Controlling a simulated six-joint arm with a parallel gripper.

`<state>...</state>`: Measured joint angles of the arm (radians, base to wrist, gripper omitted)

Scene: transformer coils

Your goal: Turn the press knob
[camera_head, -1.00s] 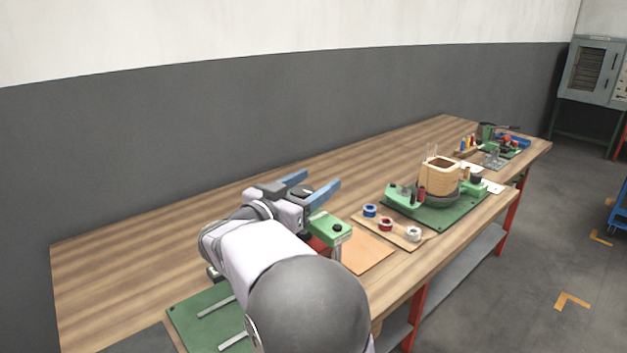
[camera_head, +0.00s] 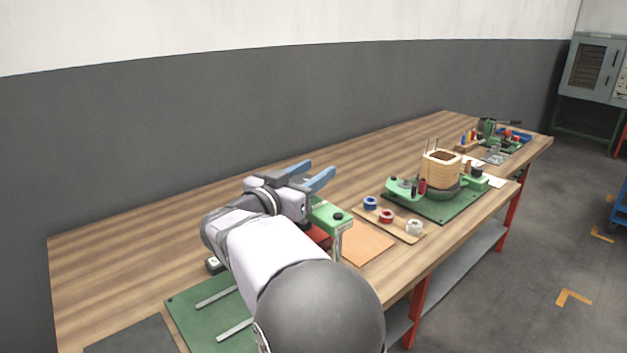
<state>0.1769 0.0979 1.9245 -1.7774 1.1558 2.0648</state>
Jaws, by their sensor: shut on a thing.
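The green press (camera_head: 328,212) stands on the wooden bench just right of my wrist, with a small dark round part on its top. My gripper (camera_head: 316,173) is beside and behind the press, its two blue fingers pointing to the upper right. It is shut on what I take to be the press knob. The knob itself is hidden or too small to make out. My wrist covers part of the press's left side. Something red shows low under the press.
A brown board (camera_head: 366,244) lies right of the press. Blue, red and white spools sit on a wooden tray (camera_head: 411,237). A wooden coil (camera_head: 440,171) stands on a green plate (camera_head: 452,209). The bench's back left (camera_head: 120,240) is clear.

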